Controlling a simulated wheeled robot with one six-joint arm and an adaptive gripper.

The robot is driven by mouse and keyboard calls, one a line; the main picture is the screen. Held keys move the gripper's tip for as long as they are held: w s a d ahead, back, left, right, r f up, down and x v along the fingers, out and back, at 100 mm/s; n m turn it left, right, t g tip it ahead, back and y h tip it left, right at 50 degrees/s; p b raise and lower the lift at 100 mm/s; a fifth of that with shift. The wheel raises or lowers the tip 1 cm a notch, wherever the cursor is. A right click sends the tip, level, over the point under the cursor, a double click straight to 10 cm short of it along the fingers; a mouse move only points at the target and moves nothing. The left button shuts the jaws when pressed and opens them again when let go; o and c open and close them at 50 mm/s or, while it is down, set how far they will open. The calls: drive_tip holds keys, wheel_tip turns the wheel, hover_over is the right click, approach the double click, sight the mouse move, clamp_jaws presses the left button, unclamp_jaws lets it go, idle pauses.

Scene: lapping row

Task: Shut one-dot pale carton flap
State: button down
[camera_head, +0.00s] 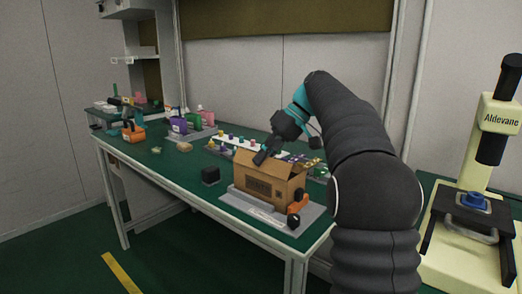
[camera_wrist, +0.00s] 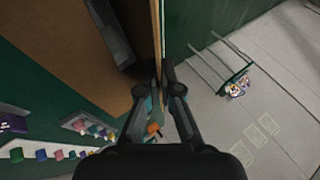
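A brown cardboard carton (camera_head: 262,188) with dark print on its front stands on a grey mat on the green bench. Its top is open; a pale flap (camera_head: 244,157) stands raised at the upper left. I cannot make out any dots on it. My gripper (camera_head: 261,157) reaches down from the right to the carton's top, beside this flap. In the wrist view, the fingers (camera_wrist: 159,86) are close together with the thin brown flap edge (camera_wrist: 158,38) running between them. The carton's dark inside (camera_wrist: 112,32) shows to the left.
Several small coloured pieces (camera_head: 232,136) stand behind. A pale press machine (camera_head: 484,175) stands at the right.

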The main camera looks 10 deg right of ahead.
drive_tip(key=shift+w+d+f+m+g+y, duration=0.1)
drive_tip(key=shift+d+f+m+g+y, duration=0.2)
drive_tip(key=shift+y, duration=0.35)
drive_tip(key=shift+w+f+g+y, duration=0.1)
drive_tip(key=shift+g+y, duration=0.3)
drive_tip(key=shift+y, duration=0.25)
drive_tip(key=c, duration=1.4)
unclamp_jaws()
